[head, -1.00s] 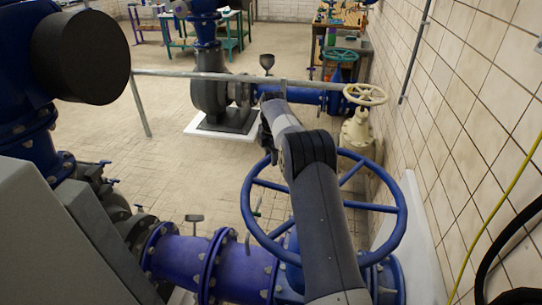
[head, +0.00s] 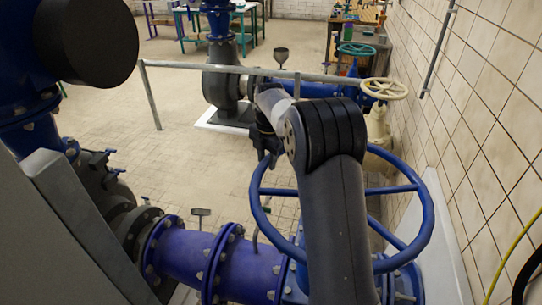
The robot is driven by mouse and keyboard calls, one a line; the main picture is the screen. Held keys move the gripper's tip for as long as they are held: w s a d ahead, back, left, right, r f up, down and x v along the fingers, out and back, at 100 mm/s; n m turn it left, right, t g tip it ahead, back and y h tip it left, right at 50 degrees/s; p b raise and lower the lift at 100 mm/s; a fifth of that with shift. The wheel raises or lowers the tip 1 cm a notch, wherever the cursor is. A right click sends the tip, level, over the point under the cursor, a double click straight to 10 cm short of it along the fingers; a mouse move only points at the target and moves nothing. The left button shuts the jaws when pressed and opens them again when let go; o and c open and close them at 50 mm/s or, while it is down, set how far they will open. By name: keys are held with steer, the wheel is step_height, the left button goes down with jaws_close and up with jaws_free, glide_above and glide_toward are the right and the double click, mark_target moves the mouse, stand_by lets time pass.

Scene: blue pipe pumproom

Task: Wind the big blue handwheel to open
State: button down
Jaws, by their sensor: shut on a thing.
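The big blue handwheel (head: 427,222) lies almost flat on its blue valve in the lower right of the head view. Its ring and several spokes show, but my arm crosses its middle and hides the hub. My gripper (head: 266,158) is at the far left part of the ring, partly hidden behind my wrist. It is shut on the ring there. The fingertips are small and dark, so the exact hold is hard to see.
A blue flanged pipe (head: 187,252) runs left from the valve. A grey rail (head: 200,67) crosses beyond the wheel. A smaller cream handwheel (head: 385,89) stands behind it. The tiled wall (head: 490,130) is close on the right. Open floor (head: 130,115) lies left of the wheel.

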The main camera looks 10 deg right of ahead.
mark_target(256, 207)
steer(key=s+a+n, duration=0.1)
steer(key=s, duration=0.1)
steer(key=s+a+n+b, duration=0.1)
steer(key=s+a, duration=0.1)
steer(key=s+a+n+b, duration=0.1)
steer(key=s, duration=0.1)
steer(key=shift+s+a+n, duration=0.15)
steer(key=shift+a+n, duration=0.2)
steer(key=shift+n, duration=0.05)
steer(key=s+n, duration=0.1)
steer(key=s, duration=0.1)
steer(key=s+a+n+b, duration=0.1)
steer(key=s, duration=0.2)
steer(key=s+n+b, duration=0.1)
steer(key=s+n, duration=0.1)
steer(key=s, duration=0.1)
steer(key=shift+s+a+r, duration=0.1)
steer(key=shift+s+a, duration=0.1)
steer(key=shift+a, duration=0.15)
steer(key=shift+s+n, duration=0.5)
steer(key=shift+s, duration=0.4)
steer(key=shift+s+g, duration=0.15)
steer(key=shift+g, duration=0.15)
steer(key=c, duration=1.4)
jaws_free()
steer(key=shift+s, duration=0.1)
steer(key=shift+c, duration=0.2)
steer(key=o, duration=0.3)
steer(key=shift+s, duration=0.2)
